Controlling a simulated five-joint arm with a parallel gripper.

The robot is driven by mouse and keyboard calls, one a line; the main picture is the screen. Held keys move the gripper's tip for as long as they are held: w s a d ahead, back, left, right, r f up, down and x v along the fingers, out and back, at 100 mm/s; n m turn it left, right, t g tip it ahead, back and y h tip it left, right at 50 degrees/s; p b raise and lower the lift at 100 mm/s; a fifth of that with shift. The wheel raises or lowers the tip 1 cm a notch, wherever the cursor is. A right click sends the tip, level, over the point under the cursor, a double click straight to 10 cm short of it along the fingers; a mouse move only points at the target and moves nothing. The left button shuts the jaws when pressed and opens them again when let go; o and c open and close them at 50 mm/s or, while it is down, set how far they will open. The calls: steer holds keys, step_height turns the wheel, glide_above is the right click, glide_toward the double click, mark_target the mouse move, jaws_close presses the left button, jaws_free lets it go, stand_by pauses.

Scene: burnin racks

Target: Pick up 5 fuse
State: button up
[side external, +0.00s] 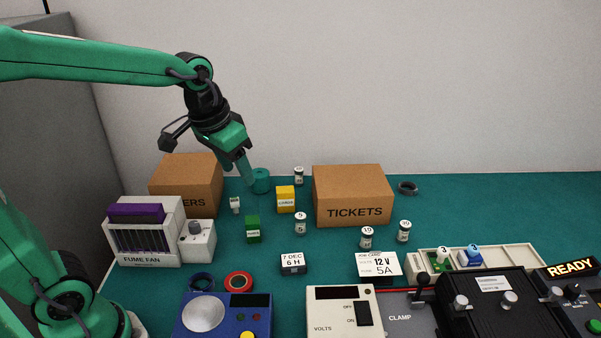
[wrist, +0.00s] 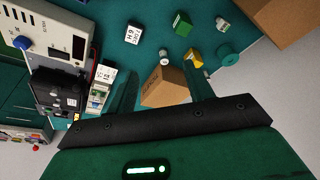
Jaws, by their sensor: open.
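The 5 fuse (side external: 300,222) is a small white cylinder with a dark number, upright on the teal mat in front of the yellow block. A white cylinder that looks like it also shows in the wrist view (wrist: 164,57), between the fingers. My gripper (side external: 244,177) is open and empty, raised above the back left of the mat, left of the fuse and apart from it. Other white fuses stand at the back (side external: 299,176) and in front of the TICKETS box, one marked 10 (side external: 367,237) and another (side external: 404,231) to its right.
The TICKETS box (side external: 352,195) stands behind the fuses. A yellow block (side external: 286,199), green block (side external: 253,230), teal cylinder (side external: 261,181) and date block (side external: 292,263) surround the 5 fuse. A fume fan unit (side external: 150,232) is at left; panels fill the front.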

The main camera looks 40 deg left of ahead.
steer(key=w+f+g, duration=0.2)
steer(key=w+f, duration=0.5)
steer(key=w, duration=0.4)
steer(key=g, duration=0.1)
glide_above(300, 215)
steer(key=f, duration=0.7)
steer(key=shift+s+f, duration=0.3)
steer(key=shift+f, duration=0.05)
steer(key=shift+w+f, duration=0.3)
steer(key=shift+f, duration=0.25)
steer(key=shift+d+f, duration=0.1)
steer(key=shift+f, duration=3.75)
steer(key=c, duration=1.1)
steer(key=shift+r, duration=0.15)
